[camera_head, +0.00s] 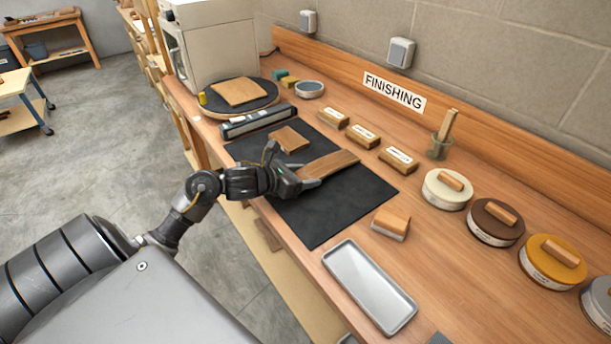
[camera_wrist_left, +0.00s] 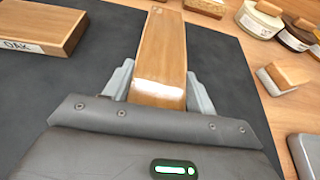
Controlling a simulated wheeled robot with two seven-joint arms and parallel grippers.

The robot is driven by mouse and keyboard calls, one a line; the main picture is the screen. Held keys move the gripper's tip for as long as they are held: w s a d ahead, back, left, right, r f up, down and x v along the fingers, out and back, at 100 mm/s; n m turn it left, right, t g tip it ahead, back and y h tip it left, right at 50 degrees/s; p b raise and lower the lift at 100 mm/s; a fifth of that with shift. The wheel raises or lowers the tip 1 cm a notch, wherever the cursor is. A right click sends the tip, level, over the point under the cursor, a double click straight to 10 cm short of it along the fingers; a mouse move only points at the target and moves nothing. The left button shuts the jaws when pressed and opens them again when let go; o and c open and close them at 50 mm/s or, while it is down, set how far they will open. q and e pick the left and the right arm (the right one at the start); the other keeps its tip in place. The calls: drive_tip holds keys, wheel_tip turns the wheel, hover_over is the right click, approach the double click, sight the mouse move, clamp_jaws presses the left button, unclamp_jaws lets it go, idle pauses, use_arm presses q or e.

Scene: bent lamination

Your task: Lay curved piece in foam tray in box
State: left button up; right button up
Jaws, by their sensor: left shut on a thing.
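A curved wooden piece (camera_head: 332,163) shows over the black mat in the head view. My left gripper (camera_head: 308,183) is shut on its near end. In the left wrist view the curved piece (camera_wrist_left: 161,50) runs away from me between the two fingers of the gripper (camera_wrist_left: 160,88). I cannot tell whether the piece touches the mat. No foam tray or box can be made out for certain. My right gripper is not in view.
The black mat (camera_head: 330,215) also bears a wooden block (camera_head: 289,140), labelled OAK in the left wrist view (camera_wrist_left: 35,28). An empty metal tray (camera_head: 369,287) and a sanding block (camera_head: 391,223) lie nearer.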

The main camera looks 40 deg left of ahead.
use_arm(q)
drive_tip(key=shift+f, duration=0.1)
drive_tip(key=shift+f, duration=0.1)
drive_tip(key=shift+f, duration=0.1)
drive_tip(key=o, duration=1)
drive_tip(key=shift+o, duration=0.2)
drive_tip(key=shift+r, duration=0.25)
drive_tip(key=shift+s+a, duration=0.15)
drive_tip(key=shift+s, duration=0.25)
drive_tip(key=b+v, duration=0.1)
drive_tip(key=v, duration=1)
drive_tip(key=shift+s+b, duration=0.15)
drive_tip(key=shift+b, duration=0.2)
